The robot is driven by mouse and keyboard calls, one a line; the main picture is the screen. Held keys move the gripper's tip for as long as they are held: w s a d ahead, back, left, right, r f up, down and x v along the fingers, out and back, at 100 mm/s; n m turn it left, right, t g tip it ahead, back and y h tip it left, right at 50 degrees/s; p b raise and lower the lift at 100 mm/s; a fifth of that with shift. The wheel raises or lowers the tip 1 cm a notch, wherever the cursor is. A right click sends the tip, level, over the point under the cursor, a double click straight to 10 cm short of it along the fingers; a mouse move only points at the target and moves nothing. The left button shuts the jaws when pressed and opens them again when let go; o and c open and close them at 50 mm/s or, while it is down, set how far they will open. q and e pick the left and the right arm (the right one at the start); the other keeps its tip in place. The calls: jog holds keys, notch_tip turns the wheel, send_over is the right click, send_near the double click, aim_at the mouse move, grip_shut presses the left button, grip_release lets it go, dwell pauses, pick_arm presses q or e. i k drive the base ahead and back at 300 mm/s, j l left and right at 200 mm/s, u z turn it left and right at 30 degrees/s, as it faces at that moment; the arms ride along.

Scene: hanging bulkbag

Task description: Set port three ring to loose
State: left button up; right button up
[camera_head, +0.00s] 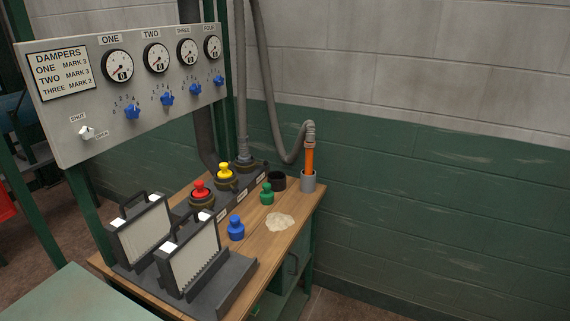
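A dark manifold block runs along the wooden bench. A red plug (200,190) sits in its nearest port and a yellow plug (225,173) in the middle one. A grey hose (242,120) comes down into the farthest port, with a dark ring (246,166) around its base. This looks like the third port counting from the front, but the small white port labels are too small to read. I cannot tell whether the ring is tight or loose. Neither of my grippers is in view.
The dampers panel (70,118) with gauges and blue knobs stands above. On the bench (300,218) are blue (236,228) and green (266,194) plugs, a powder patch (280,221), a black cup (277,181), an orange wand (309,158) in a grey holder, and two handled filter panels (190,262).

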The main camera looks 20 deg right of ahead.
aim_at(262, 163)
jog(key=z, duration=0.65)
jog(key=i+l+z, duration=0.45)
jog(key=i+l, duration=0.45)
jog(key=i+j+z, duration=0.35)
jog(key=i, duration=0.25)
